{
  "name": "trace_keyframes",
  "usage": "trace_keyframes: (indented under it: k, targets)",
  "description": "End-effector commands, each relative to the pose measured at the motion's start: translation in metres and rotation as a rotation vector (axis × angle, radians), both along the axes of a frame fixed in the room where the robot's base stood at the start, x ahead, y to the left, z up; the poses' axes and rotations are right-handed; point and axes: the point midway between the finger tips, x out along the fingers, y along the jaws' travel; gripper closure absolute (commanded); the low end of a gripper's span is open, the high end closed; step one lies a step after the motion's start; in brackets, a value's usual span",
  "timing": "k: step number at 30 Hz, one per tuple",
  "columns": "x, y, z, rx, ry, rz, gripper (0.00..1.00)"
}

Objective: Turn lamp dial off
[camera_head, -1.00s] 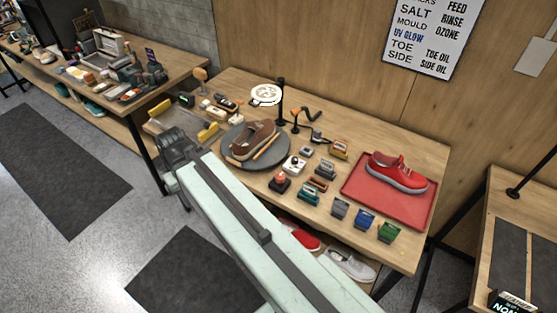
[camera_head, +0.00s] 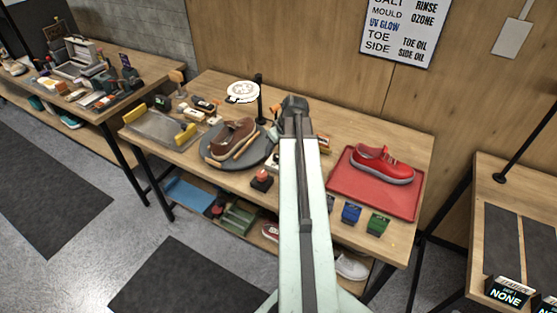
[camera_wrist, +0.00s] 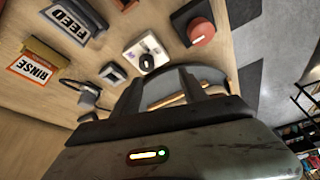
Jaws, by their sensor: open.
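A small white box with a round black knob (camera_wrist: 147,62), which looks like the lamp dial, sits on the workbench in the wrist view, just beyond my gripper (camera_wrist: 161,80). My gripper is open and empty, and its dark fingers are apart from the knob. I cannot read the knob's setting.
A red button on a dark block (camera_wrist: 200,32) is close to the white box. FEED (camera_wrist: 68,25) and RINSE (camera_wrist: 33,68) blocks stand nearby. A brown shoe (camera_head: 233,138) rests on a grey turntable (camera_head: 262,153). A red sneaker (camera_head: 383,164) sits on a red tray (camera_head: 348,190).

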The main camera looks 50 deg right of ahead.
Motion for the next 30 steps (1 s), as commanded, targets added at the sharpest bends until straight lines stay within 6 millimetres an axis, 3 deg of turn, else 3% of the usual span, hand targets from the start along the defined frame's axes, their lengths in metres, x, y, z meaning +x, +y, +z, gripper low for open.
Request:
trace_keyframes:
  k: [1, 4, 11, 22, 30]
  targets:
    - [-0.008, -0.014, -0.002, -0.006, -0.009, -0.009, 0.49]
    - [-0.014, -0.024, -0.001, -0.016, -0.018, -0.01, 0.49]
    - [-0.011, -0.025, -0.011, -0.016, -0.018, -0.01, 0.49]
    - [0.012, -0.028, -0.07, -0.016, -0.018, -0.01, 0.49]
    - [0.015, -0.028, -0.073, -0.016, -0.017, -0.012, 0.49]
